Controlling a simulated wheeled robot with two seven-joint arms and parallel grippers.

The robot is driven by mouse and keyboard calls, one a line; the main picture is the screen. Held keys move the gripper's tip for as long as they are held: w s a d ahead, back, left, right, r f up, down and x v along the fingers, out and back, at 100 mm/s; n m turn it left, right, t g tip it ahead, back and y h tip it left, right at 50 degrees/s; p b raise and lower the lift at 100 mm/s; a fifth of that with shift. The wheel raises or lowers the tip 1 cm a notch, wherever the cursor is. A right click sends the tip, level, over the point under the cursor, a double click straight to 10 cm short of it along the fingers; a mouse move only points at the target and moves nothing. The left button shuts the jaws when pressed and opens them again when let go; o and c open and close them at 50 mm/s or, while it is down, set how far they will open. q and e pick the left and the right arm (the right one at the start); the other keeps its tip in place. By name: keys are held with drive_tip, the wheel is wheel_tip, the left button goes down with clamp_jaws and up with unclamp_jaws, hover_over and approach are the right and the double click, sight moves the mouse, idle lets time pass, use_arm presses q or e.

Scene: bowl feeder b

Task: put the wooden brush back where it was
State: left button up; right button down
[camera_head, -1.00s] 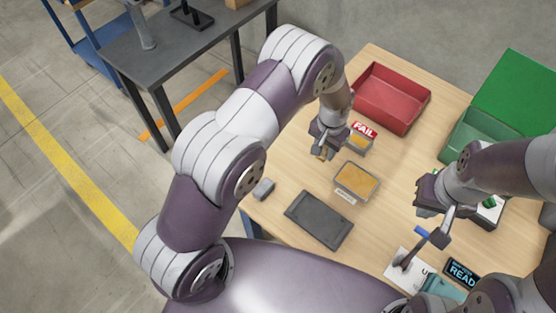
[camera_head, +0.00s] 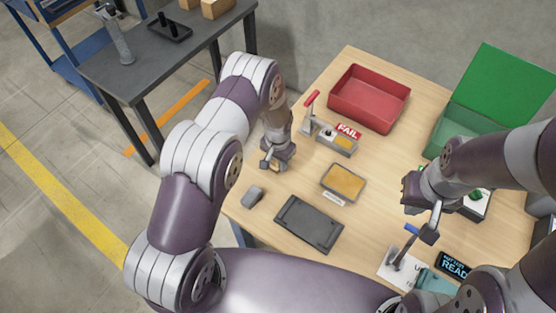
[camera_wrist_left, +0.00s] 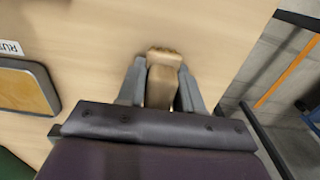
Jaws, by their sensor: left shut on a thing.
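The wooden brush (camera_wrist_left: 162,76) is a short tan block between the fingers of my left gripper (camera_wrist_left: 160,88) in the left wrist view. That gripper is shut on it, over the bare left part of the wooden table. In the head view my left gripper (camera_head: 272,163) is beyond the small grey block and left of the shallow orange-filled tray (camera_head: 343,183); its fingers mostly hide the brush there. I cannot tell whether the brush touches the table.
A dark flat tablet-like plate (camera_head: 308,224) and a grey block (camera_head: 252,197) lie in front. A green-lidded box (camera_head: 510,90) is at right.

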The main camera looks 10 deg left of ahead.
use_arm(q)
drive_tip(key=o, duration=1)
drive_tip(key=shift+f, duration=0.1)
wheel_tip(320, 180, up, 12)
drive_tip(key=shift+r+p, duration=0.1)
drive_tip(key=shift+p, duration=0.35)
drive_tip(key=s+a+r+n, duration=0.2)
drive_tip(key=s+r, duration=0.5)
drive_tip(key=s, duration=0.2)
drive_tip(key=s+a+r+n+t, duration=0.1)
drive_tip(key=s+a+r, duration=0.1)
drive_tip(key=s+r, duration=0.6)
drive_tip(key=shift+s+r+n, duration=0.15)
drive_tip(key=shift+s+n, duration=0.25)
drive_tip(key=shift+s, duration=0.6)
